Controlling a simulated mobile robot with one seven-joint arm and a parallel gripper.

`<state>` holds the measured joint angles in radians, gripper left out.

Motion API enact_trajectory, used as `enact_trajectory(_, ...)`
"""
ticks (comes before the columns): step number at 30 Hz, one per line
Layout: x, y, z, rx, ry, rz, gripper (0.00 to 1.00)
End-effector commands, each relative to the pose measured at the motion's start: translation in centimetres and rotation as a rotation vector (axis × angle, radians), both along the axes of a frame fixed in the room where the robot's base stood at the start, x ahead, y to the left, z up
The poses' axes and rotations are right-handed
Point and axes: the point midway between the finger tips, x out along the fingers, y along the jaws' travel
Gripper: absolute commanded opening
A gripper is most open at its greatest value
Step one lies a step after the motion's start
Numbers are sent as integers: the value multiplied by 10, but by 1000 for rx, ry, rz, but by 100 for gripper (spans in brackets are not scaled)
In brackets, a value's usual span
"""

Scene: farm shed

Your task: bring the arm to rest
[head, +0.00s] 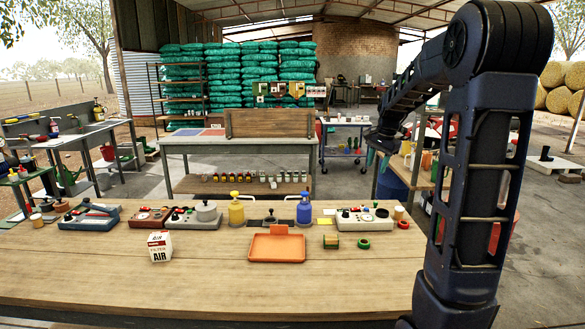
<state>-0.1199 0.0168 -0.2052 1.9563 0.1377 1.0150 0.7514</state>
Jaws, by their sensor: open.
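My arm rises at the right of the head view and bends at a high elbow. Its forearm reaches away from me, to the left and downward. My gripper (379,152) is at the far end of the forearm, small in the picture, above and beyond the right part of the near workbench (200,270). It is open, and I see nothing held in it. It is apart from the things on the bench.
The near bench carries an orange tray (276,248), a white-and-red air filter box (160,246), a yellow bottle (236,209), a blue bottle (304,208) and several instruments along its back edge. Its front is clear. A second workbench (240,146) stands behind.

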Motion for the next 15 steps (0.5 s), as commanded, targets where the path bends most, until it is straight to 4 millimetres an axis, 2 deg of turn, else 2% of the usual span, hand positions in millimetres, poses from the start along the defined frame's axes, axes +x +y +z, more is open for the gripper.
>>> enact_trajectory(1, -16, 1, 7, -4, -15, 32, 42)
enact_trajectory(6, -63, 4, 21, -27, -61, 155, 42)
enact_trajectory(15, -148, 12, 32, -91, -135, 370, 42)
